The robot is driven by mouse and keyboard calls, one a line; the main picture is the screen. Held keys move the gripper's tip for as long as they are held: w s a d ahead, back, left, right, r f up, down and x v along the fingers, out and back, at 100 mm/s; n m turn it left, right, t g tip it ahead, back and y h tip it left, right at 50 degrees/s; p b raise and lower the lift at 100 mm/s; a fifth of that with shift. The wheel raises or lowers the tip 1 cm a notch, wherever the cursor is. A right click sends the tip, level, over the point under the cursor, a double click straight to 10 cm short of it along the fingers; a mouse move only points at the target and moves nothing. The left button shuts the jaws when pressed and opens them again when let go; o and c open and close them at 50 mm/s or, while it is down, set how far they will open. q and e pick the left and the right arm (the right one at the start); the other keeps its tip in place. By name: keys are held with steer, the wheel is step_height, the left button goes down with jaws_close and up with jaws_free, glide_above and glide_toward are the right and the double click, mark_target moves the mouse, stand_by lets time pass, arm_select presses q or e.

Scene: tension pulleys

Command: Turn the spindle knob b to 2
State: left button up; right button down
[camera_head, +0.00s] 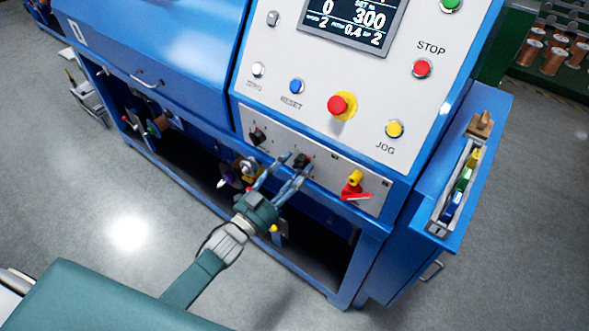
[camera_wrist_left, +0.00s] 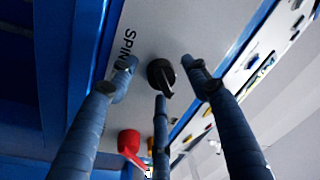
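A black spindle knob (camera_head: 303,160) sits on the white lower panel of the blue machine. In the left wrist view the knob (camera_wrist_left: 160,73) shows close up, with part of a label reading "SPIN" beside it. A ridge on it points toward the lower right of that picture. My left gripper (camera_head: 296,166) reaches up to this knob. Its fingers are spread around the knob, with visible gaps on the left and right sides; I cannot tell whether the lower finger touches it. Number marks around the knob are not readable. My right gripper is not in view.
A second black knob (camera_head: 258,136) is to the left on the same panel. A red-handled switch (camera_head: 353,189) on yellow is to the right. Above are a red emergency button (camera_head: 341,105), a yellow JOG button (camera_head: 395,129) and a display (camera_head: 355,22). A side shelf (camera_head: 490,130) holds small coloured items.

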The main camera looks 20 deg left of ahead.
arm_select(q)
steer(key=v, duration=1.2)
steer(key=s+a+f+n+g+y, duration=0.1)
steer(key=s+f+n+g+y, duration=0.2)
steer(key=f, duration=0.8)
steer(key=s+a+f+n+g+y, duration=0.15)
steer(key=s+f, duration=0.25)
steer(key=f, duration=0.8)
steer(key=s+a+f+n+g+y, duration=0.15)
steer(key=s+f+g, duration=0.25)
steer(key=f, duration=0.7)
steer(key=s+f+n+g, duration=0.1)
steer(key=s+f+g, duration=0.2)
steer(key=s, duration=0.6)
steer(key=s+d+f+g, duration=0.1)
steer(key=s+f+g, duration=0.1)
steer(key=s+f, duration=0.6)
steer(key=s+d+f+n+g+b, duration=0.1)
steer(key=s+f+g, duration=0.2)
steer(key=s+f, duration=0.3)
steer(key=s, duration=0.5)
steer(key=shift+n+g+y, duration=0.3)
steer(key=shift+g, duration=0.05)
steer(key=shift+f, duration=0.1)
